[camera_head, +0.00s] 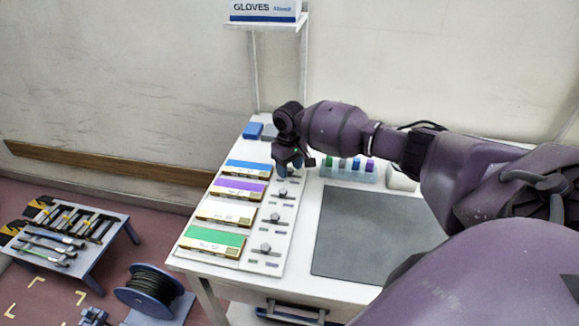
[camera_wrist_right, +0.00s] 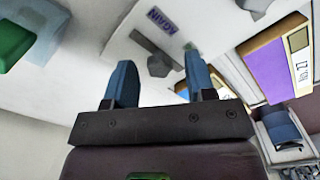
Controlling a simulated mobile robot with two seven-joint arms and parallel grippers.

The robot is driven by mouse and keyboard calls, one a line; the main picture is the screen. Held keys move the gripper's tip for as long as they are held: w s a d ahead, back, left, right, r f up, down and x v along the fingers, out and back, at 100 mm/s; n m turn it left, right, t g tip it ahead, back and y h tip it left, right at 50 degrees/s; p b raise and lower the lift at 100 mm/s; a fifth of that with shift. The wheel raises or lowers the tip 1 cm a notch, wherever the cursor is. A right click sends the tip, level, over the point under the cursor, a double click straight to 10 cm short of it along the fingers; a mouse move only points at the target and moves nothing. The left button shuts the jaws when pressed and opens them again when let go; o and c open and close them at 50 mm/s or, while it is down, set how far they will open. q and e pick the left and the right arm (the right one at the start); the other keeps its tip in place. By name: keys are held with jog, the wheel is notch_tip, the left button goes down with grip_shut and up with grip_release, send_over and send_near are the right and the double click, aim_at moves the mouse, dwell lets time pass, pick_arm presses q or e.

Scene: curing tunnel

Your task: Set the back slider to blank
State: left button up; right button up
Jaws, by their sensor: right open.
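A white board (camera_head: 180,247) on the table carries a row of sliders with grey knobs. The back slider is mostly hidden by my right gripper (camera_head: 291,168) in the head view. In the right wrist view a grey slider knob (camera_wrist_right: 160,66) shows between the fingers of my right gripper (camera_wrist_right: 160,62), which is open, with a gap on both sides. No "blank" wording is readable. My left gripper is not in view.
Blue (camera_head: 246,167), purple (camera_head: 240,187), white (camera_head: 226,212) and green (camera_head: 213,241) cards line the board's left side. A tray of coloured blocks (camera_head: 349,176) stands right of the gripper. A grey mat (camera_head: 370,235) lies clear at right.

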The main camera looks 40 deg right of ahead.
aim_at(289, 169)
notch_tip(289, 169, up, 11)
jog(key=p, duration=0.1)
dwell(0.3)
jog(key=shift+f, duration=0.15)
jog(key=shift+s, duration=0.1)
dwell(0.4)
